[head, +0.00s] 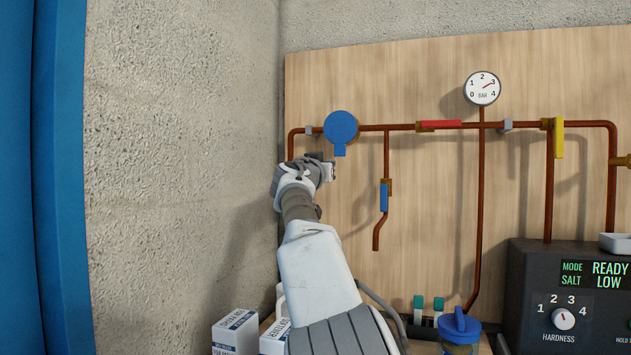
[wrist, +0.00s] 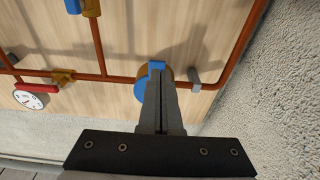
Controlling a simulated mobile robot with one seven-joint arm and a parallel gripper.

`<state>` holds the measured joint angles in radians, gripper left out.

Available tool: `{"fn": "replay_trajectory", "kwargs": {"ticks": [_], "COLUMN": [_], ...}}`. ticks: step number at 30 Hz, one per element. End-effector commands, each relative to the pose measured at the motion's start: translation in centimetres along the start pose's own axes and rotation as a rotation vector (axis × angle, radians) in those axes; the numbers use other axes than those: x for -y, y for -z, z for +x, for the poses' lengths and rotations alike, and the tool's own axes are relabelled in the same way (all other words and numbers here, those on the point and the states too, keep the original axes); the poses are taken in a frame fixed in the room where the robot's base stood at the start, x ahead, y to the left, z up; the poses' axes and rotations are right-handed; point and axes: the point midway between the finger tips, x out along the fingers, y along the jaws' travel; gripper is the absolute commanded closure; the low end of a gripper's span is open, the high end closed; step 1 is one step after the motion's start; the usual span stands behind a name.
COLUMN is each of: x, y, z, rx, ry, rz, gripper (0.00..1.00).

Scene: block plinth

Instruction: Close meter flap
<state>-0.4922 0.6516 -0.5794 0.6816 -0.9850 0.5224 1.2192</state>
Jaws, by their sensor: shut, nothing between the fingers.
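The meter flap (head: 341,127) is a round blue disc with a small tab pointing down, on the copper pipe at the board's upper left. It faces the head camera and no dial shows there; whether it lies flush I cannot tell. In the wrist view the blue flap (wrist: 141,90) and brass meter body (wrist: 168,74) are partly hidden behind my fingers. My gripper (head: 329,167) is shut and empty, just below and left of the tab in the head view. The fingertips (wrist: 160,78) overlap the flap in the wrist view; contact is unclear.
A pipe clip (head: 309,130) sits left of the meter, near the concrete wall (head: 180,130). A blue-handled valve (head: 384,196) hangs to the right, with a red-handled valve (head: 438,125) and gauge (head: 482,88) beyond. Boxes (head: 236,332) and a dark control unit (head: 570,300) stand below.

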Motion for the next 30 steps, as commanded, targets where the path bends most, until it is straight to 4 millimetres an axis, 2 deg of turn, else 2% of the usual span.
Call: {"fn": "replay_trajectory", "kwargs": {"ticks": [21, 30], "x": [-0.2, -0.2], "y": [0.1, 0.1], "z": [-8.0, -9.9], "rx": [0.003, 0.002], "ry": [0.001, -0.001], "rz": [0.006, 0.005], "gripper": [1.00, 1.00]}}
